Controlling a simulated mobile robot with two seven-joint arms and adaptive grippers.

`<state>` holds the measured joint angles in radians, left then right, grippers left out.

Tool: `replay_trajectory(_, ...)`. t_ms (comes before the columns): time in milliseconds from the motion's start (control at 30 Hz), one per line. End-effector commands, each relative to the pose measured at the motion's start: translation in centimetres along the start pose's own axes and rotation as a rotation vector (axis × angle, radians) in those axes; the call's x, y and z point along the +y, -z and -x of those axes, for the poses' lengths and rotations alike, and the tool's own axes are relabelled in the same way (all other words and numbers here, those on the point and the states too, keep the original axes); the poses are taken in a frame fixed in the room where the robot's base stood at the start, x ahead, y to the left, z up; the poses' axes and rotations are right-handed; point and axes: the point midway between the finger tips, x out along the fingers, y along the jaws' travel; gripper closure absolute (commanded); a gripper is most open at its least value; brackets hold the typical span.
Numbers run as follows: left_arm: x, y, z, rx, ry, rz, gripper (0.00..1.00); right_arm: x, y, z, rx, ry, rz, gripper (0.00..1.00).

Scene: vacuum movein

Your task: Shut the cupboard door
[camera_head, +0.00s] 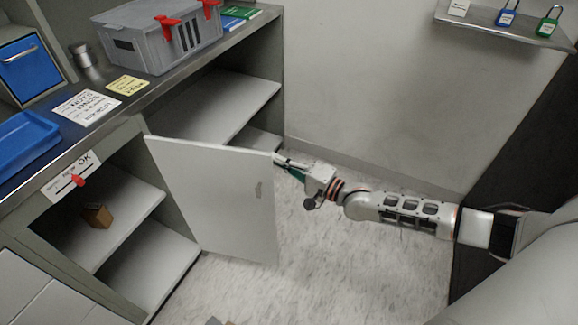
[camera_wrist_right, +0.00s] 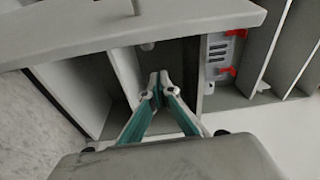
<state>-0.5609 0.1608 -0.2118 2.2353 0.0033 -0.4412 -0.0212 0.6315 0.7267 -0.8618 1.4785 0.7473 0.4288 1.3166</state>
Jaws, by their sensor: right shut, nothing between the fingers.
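The cupboard door (camera_head: 215,195) is a light grey panel that stands open, out from the cupboard (camera_head: 160,225). Its left edge is at the upright between two shelved bays, and a small handle (camera_head: 259,189) shows near its right edge. My right gripper (camera_head: 279,158) is at the door's upper right corner, shut and empty; I cannot tell whether it touches the door. In the right wrist view the closed fingertips (camera_wrist_right: 159,78) point toward the cupboard's shelves, and a pale panel that looks like the door (camera_wrist_right: 140,30) crosses the top. My left gripper is not in view.
A grey crate with red latches (camera_head: 160,40), a blue tray (camera_head: 28,138) and paper notes (camera_head: 87,107) lie on the counter. A small brown box (camera_head: 98,215) sits on the left bay's shelf. A wall shelf (camera_head: 500,22) holds padlocks. The floor (camera_head: 330,260) right of the door is clear.

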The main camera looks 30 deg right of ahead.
Motion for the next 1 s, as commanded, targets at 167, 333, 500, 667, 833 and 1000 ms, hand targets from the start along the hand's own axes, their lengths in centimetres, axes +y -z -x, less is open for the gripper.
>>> replay_trajectory(167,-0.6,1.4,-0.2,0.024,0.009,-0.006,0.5,-0.3,-2.0,0.8,-0.001,0.003,-0.002,1.0)
replay_trajectory(333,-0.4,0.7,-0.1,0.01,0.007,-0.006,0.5,-0.2,-3.3,1.3,0.0,0.001,-0.002,1.0)
replay_trajectory(500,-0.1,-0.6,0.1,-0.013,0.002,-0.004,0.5,0.0,-3.7,1.5,-0.001,0.0,0.0,1.0)
replay_trajectory(667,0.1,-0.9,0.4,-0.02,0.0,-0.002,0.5,0.0,-3.8,1.5,-0.001,-0.001,0.0,1.0)
replay_trajectory(833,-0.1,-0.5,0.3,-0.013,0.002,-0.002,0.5,0.0,-3.8,1.6,0.0,0.0,0.0,1.0)
replay_trajectory(1000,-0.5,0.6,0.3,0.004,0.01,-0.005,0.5,-0.3,-4.2,1.7,0.014,0.001,-0.002,1.0)
